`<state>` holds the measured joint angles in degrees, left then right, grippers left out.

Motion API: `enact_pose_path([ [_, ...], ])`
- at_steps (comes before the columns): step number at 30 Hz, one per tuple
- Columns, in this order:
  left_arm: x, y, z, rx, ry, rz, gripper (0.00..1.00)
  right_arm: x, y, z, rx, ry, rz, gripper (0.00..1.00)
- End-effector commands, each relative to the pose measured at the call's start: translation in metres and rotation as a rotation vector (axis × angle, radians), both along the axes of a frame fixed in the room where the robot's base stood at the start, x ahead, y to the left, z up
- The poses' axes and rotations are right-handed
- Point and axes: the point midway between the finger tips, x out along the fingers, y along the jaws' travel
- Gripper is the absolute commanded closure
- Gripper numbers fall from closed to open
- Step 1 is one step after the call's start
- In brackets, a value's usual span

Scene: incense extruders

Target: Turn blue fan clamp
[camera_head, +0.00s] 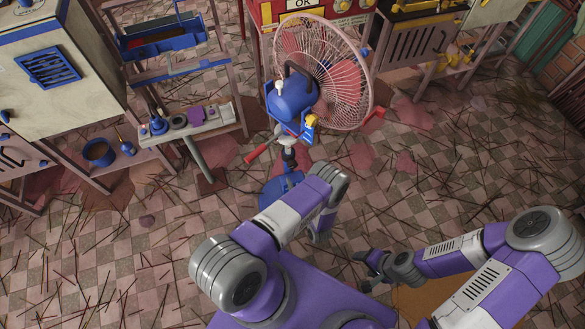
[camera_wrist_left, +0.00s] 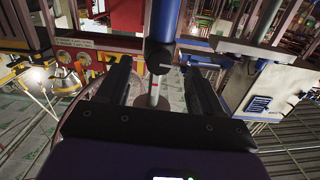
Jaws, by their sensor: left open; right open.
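The fan has a blue motor housing (camera_head: 289,97), a pink wire cage (camera_head: 325,72) and a blue base (camera_head: 281,190). A red handle (camera_head: 257,153) sticks out left from the grey joint on its stand; I cannot tell whether this is the clamp. In the left wrist view, a blue post (camera_wrist_left: 160,35) with a pale metal lower part stands between or beyond the fingers of my left gripper (camera_wrist_left: 157,92). The fingers are apart and no contact shows. In the head view my arm hides this gripper. My right gripper (camera_head: 369,268) is open and empty, low over the floor.
A rack (camera_head: 187,70) with blue trays and a low shelf of small items stands left of the fan. A white cabinet with a blue vent (camera_head: 48,65) is further left. Benches stand behind. The tiled floor (camera_head: 470,190) on the right is open, with scattered sticks.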

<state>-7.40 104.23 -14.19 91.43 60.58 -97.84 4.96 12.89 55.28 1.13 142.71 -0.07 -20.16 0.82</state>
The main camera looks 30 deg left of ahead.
Motion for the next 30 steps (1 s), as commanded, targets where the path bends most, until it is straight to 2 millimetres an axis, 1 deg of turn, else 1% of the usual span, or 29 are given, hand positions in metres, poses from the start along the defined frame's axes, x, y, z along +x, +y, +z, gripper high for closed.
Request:
enact_pose_path([
  [2,0.000,0.000,0.001,0.037,-0.031,0.006,0.34,0.000,0.000,-0.003,0.000,-0.001,0.000,0.34],
  [5,0.004,0.007,0.003,0.051,-0.044,0.012,0.34,0.000,0.000,-0.005,0.000,-0.001,0.000,0.34],
  [13,0.032,0.039,0.003,0.049,-0.043,0.013,0.34,0.000,0.000,-0.017,0.000,-0.001,0.000,0.34],
  [18,0.043,0.053,0.003,0.048,-0.042,0.011,0.34,0.000,0.000,-0.021,0.000,-0.001,0.000,0.34],
  [22,0.047,0.056,0.004,0.047,-0.040,0.011,0.34,0.000,0.000,-0.022,0.000,-0.001,0.000,0.34],
  [28,0.047,0.057,0.004,0.047,-0.040,0.010,0.34,0.000,0.000,-0.021,0.000,-0.001,0.000,0.34],
  [29,0.047,0.057,0.004,0.046,-0.039,0.010,0.36,0.000,0.000,-0.021,0.000,-0.001,0.000,0.34],
  [30,0.047,0.057,0.004,0.046,-0.039,0.010,0.42,0.000,0.000,-0.021,0.000,-0.001,0.000,0.34],
])
